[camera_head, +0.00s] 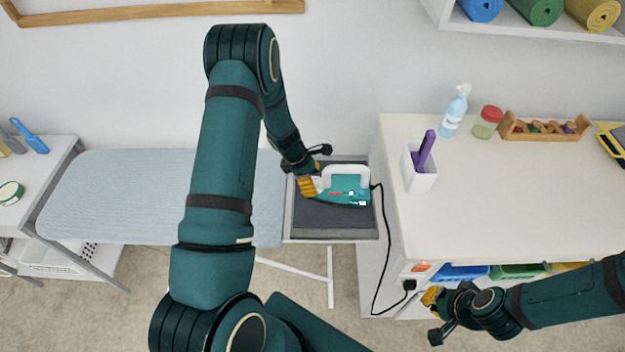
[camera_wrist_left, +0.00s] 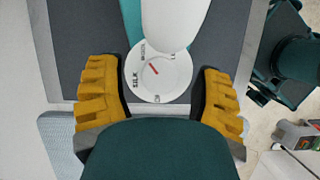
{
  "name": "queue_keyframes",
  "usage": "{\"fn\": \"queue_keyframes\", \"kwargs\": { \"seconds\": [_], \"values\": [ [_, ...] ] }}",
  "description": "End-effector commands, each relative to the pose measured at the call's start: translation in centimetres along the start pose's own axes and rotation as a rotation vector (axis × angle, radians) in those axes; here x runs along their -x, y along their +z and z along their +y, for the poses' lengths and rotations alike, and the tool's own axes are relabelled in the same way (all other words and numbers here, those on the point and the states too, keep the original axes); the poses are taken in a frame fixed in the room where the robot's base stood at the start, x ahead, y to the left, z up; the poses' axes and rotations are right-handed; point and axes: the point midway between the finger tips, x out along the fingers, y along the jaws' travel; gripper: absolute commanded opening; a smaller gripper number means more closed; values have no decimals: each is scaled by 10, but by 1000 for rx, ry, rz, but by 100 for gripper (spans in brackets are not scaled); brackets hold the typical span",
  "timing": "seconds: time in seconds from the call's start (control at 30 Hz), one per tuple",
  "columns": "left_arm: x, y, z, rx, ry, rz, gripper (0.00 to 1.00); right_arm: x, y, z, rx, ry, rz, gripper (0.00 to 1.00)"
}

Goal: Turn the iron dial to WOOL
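The iron (camera_head: 345,197), teal with a white handle, rests on the grey pad at the right end of the ironing board. The left wrist view shows its round white dial (camera_wrist_left: 172,84) from close by, with SILK at the left and WOOL at the upper left. A short red mark on the dial points up-left, apparently between those two words. The white handle covers part of the dial. My left gripper (camera_wrist_left: 160,97) is open, its yellow-padded fingers on either side of the dial, with no visible contact. My right gripper (camera_head: 432,317) appears open and empty, low at the right.
The iron's black cord (camera_head: 388,245) hangs down to a socket on the cabinet's side. The white cabinet top (camera_head: 490,200) holds a spray bottle (camera_head: 455,112), a jar (camera_head: 487,122) and a white holder (camera_head: 418,172). The blue board cover (camera_head: 110,195) is clear.

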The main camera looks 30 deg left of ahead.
Motion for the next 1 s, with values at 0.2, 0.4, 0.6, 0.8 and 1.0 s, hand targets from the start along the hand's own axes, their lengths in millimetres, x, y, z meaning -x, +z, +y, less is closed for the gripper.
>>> {"fn": "queue_keyframes", "kwargs": {
  "seconds": [0.2,0.4,0.6,0.8,1.0],
  "values": [
    [0,0,0,0,0,0,66,0,0,0,0,0,0,0],
    [16,1,1,0,3,-1,66,0,0,0,0,0,0,0],
    [56,1,2,-2,6,0,66,0,0,0,0,0,0,0],
    [94,1,0,0,3,-1,66,0,0,0,0,0,0,0],
    [115,1,0,0,1,-1,66,0,0,0,0,0,0,0]
  ]
}}
